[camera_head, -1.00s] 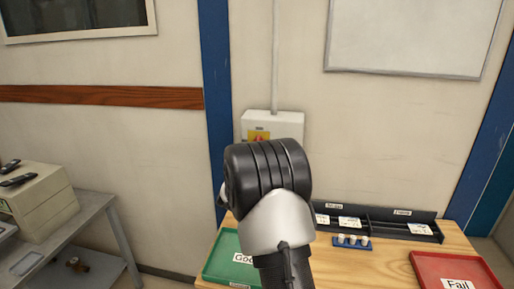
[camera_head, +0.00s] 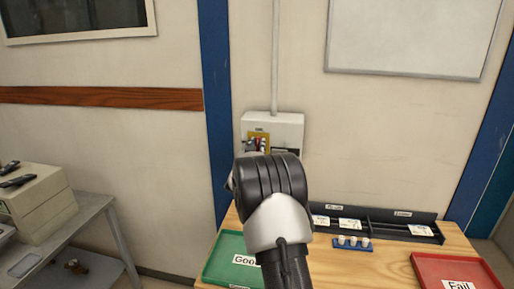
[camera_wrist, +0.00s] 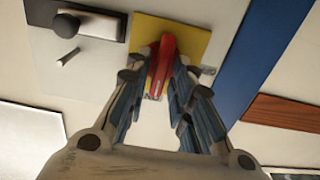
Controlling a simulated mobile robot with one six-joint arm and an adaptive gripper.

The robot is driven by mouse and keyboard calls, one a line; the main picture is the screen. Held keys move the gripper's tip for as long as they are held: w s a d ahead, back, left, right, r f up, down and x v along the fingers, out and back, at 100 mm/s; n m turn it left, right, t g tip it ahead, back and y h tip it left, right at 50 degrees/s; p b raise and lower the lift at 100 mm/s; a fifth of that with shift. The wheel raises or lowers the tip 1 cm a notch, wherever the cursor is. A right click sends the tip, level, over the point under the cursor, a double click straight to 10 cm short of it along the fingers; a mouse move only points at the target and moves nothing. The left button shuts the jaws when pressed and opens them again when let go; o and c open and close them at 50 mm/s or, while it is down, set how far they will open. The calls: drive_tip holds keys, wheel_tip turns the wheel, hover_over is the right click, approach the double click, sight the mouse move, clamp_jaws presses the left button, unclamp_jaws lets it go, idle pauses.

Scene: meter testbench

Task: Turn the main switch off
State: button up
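The main switch is a red handle (camera_wrist: 163,62) on a yellow plate (camera_wrist: 192,35), on the front of a light grey wall box (camera_head: 288,122). In the head view the red handle (camera_head: 258,143) shows just above my wrist, and part of the switch is hidden. My gripper (camera_wrist: 165,72) reaches up to the switch. Its two fingers lie on either side of the red handle, close to it. I cannot tell whether both fingers press on it. In the head view my arm hides most of the gripper.
A conduit (camera_head: 276,60) rises from the box. Below is a wooden table (camera_head: 385,262) with a green tray (camera_head: 222,257), a red tray (camera_head: 440,262), a black divided holder (camera_head: 372,226) and a blue rack of white pieces (camera_head: 338,246). A grey bench (camera_head: 75,215) stands left.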

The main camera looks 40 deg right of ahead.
clamp_jaws()
drive_tip(key=shift+r+n+p, duration=0.1)
drive_tip(key=shift+n+p, duration=0.3)
drive_tip(key=shift+n, duration=0.1)
drive_tip(key=n+p, duration=0.2)
drive_tip(key=shift+w+a+n, duration=0.1)
drive_tip(key=shift+n, duration=0.3)
drive_tip(key=n+p, duration=0.3)
drive_tip(key=n, duration=0.1)
drive_tip(key=shift+w+a+n, duration=0.1)
drive_tip(key=shift+n, duration=0.2)
drive_tip(key=shift+f+n+p, duration=0.2)
drive_tip(key=shift+n+p, duration=0.8)
drive_tip(key=shift+n, duration=1.35)
drive_tip(key=shift+f+n+p, duration=0.2)
drive_tip(key=shift+n+p, duration=0.8)
drive_tip(key=shift+n, duration=1.65)
